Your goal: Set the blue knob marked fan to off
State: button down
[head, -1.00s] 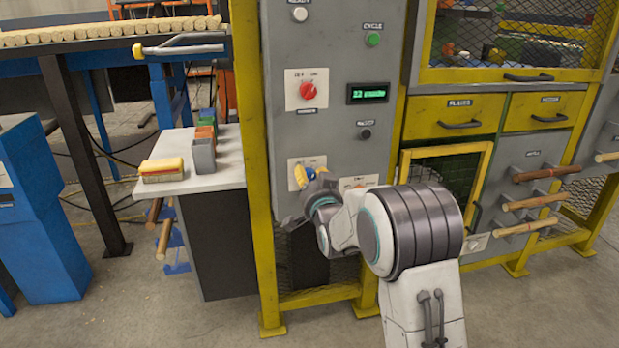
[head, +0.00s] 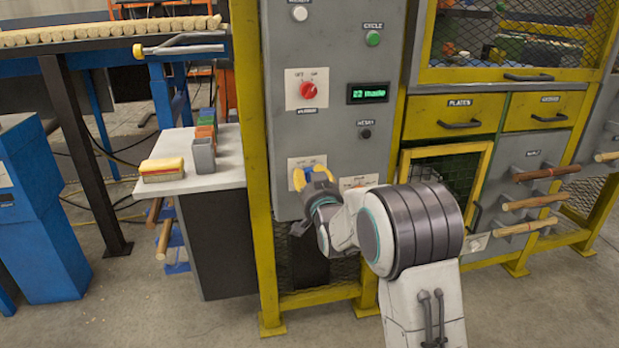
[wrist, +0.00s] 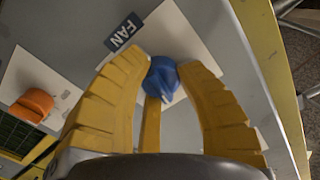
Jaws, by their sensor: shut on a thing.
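The blue knob (wrist: 161,78) sits on a white plate (wrist: 183,45) beside a dark label reading FAN (wrist: 122,32) in the wrist view. My gripper (wrist: 162,68) is shut on the knob, its yellow fingers on both sides of it. In the head view my gripper (head: 311,176) is at the low left of the grey panel (head: 335,60), and its fingers largely cover the knob. The plate's position marks are too small or hidden to read, so I cannot tell the knob's setting.
An orange knob (wrist: 35,104) is on a neighbouring plate. Higher on the panel are a red knob (head: 307,90), a green display (head: 367,93) and a black button (head: 366,133). A yellow post (head: 252,150) borders the panel, with a white side table (head: 225,172) to the left.

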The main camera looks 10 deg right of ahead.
jog(key=n, duration=0.4)
jog(key=shift+r+n, duration=0.25)
jog(key=shift+n, duration=1.85)
jog(key=c, duration=0.8)
grip_release()
jog(key=shift+f, duration=0.1)
jog(key=shift+f, duration=0.1)
jog(key=shift+s, duration=6)
